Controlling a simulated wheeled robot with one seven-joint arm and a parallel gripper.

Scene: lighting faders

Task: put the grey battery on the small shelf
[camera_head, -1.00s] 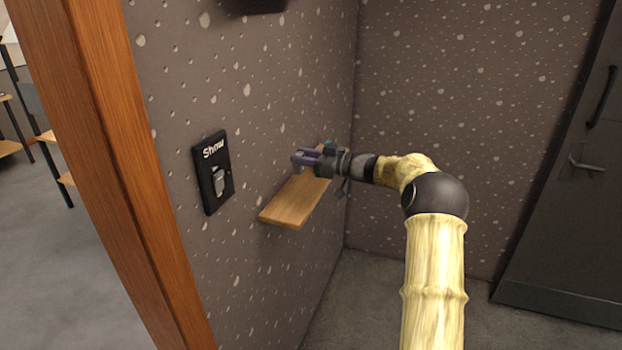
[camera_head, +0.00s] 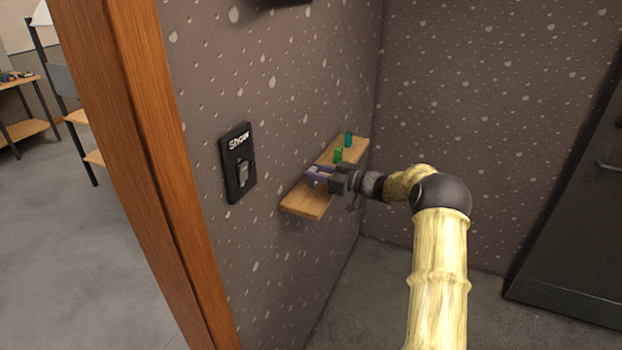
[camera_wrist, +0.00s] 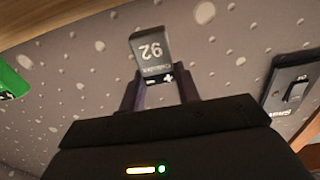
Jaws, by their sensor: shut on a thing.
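The small shelf (camera_head: 303,204) is a narrow wooden board on the speckled wall. My gripper (camera_head: 313,177) is over its near half in the head view. In the wrist view my gripper (camera_wrist: 160,92) is shut on the grey battery (camera_wrist: 150,50), a dark grey piece marked 92 with a black band and white plus sign. In the head view the battery (camera_head: 313,183) is a small grey bit at the fingertips. I cannot tell whether it touches the shelf.
A green object (camera_head: 338,154) and a teal object (camera_head: 348,139) stand on the shelf's far half. A wooden post (camera_head: 150,170) stands further left. The shelf's near end is bare.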

